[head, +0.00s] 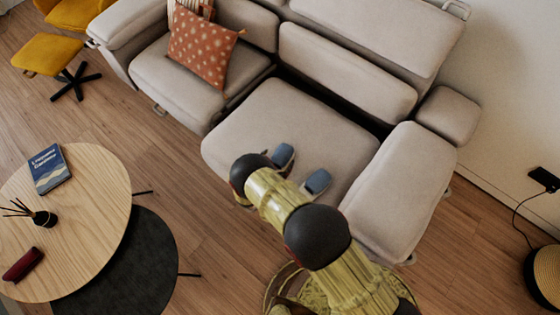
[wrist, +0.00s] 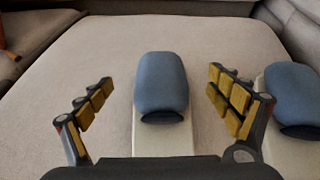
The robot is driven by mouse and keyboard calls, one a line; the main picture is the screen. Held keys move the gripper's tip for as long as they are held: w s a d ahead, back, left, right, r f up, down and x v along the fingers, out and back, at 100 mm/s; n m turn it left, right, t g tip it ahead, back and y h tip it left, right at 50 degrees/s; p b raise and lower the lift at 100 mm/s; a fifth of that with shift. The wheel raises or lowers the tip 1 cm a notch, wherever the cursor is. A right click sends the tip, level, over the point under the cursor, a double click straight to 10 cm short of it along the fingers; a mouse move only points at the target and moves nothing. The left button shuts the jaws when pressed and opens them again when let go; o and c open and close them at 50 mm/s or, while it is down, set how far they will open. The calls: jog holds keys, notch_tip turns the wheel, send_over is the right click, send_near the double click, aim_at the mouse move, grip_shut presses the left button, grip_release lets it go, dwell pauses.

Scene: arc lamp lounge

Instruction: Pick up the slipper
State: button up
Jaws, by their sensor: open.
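A pair of blue slippers with pale insoles lies on the beige sofa seat. In the head view one slipper (head: 284,155) shows beside my arm, and the other slipper (head: 317,182) lies to its lower right. In the wrist view one slipper (wrist: 160,85) is centred, its rounded toe pointing away and its pale heel end toward me. My gripper (wrist: 161,78) is open, with one finger on each side of this slipper and visible gaps to both. The second slipper (wrist: 295,95) is to the right, beyond the right finger. My arm hides the gripper in the head view.
The sofa (head: 290,120) has raised armrests and backrests around the seat. An orange patterned cushion (head: 202,47) leans at its left part. A round wooden table (head: 90,220) holds a book (head: 49,168). The seat beyond the slippers is clear.

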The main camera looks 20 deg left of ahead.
jog(key=shift+x, duration=0.95)
jog(key=shift+c, duration=0.5)
jog(key=c, duration=1.1)
jog(key=shift+c, duration=0.5)
